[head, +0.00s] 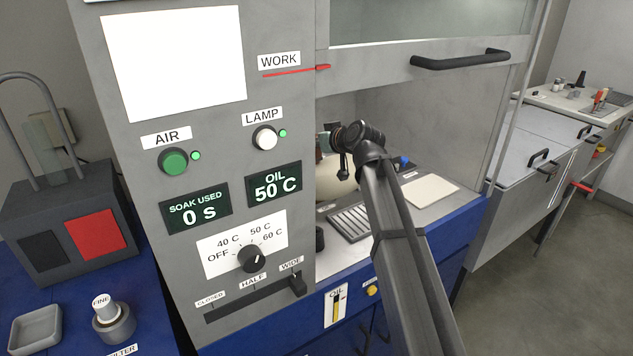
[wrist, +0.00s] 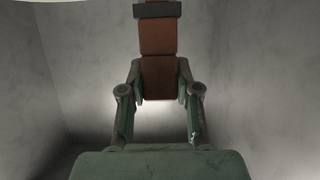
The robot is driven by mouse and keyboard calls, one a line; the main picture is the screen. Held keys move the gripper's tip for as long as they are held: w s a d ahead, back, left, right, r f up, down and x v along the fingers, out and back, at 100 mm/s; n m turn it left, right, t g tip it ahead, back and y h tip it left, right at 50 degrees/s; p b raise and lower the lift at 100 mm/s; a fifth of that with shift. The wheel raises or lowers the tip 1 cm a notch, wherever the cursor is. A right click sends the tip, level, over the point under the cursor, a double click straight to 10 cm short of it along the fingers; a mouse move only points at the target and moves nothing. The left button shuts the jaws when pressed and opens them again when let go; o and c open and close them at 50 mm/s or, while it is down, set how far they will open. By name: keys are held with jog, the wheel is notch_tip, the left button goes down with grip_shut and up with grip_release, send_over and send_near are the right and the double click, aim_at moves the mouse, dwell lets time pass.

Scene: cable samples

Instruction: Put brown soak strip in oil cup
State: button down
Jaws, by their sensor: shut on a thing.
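The brown soak strip (wrist: 159,45) is in the wrist view, running up from between my fingers, with a dark band across it near the top. My gripper (wrist: 158,88) is shut on its lower part, one greenish finger on each side. In the head view my arm reaches into the open work cabinet, and its end is largely hidden behind the wrist and the cabinet's front panel. The strip cannot be made out there. I cannot identify the oil cup in either view. A pale rounded object (head: 331,180) stands partly hidden behind my arm.
Inside the cabinet are a slotted grey rack (head: 350,222), a pale flat pad (head: 430,190) and a small blue item (head: 401,162). The raised sash with its black handle (head: 460,60) is above. The control panel (head: 225,130) bounds the opening on the left.

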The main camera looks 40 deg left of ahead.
aim_at(317, 175)
notch_tip(317, 175, down, 12)
jog(key=shift+f+p, duration=0.15)
jog(key=shift+p, duration=0.2)
jog(key=shift+f+b, duration=0.35)
jog(key=shift+b, duration=0.1)
jog(key=shift+f+b, duration=0.3)
jog(key=c, duration=0.8)
grip_release()
jog(key=shift+r, duration=0.15)
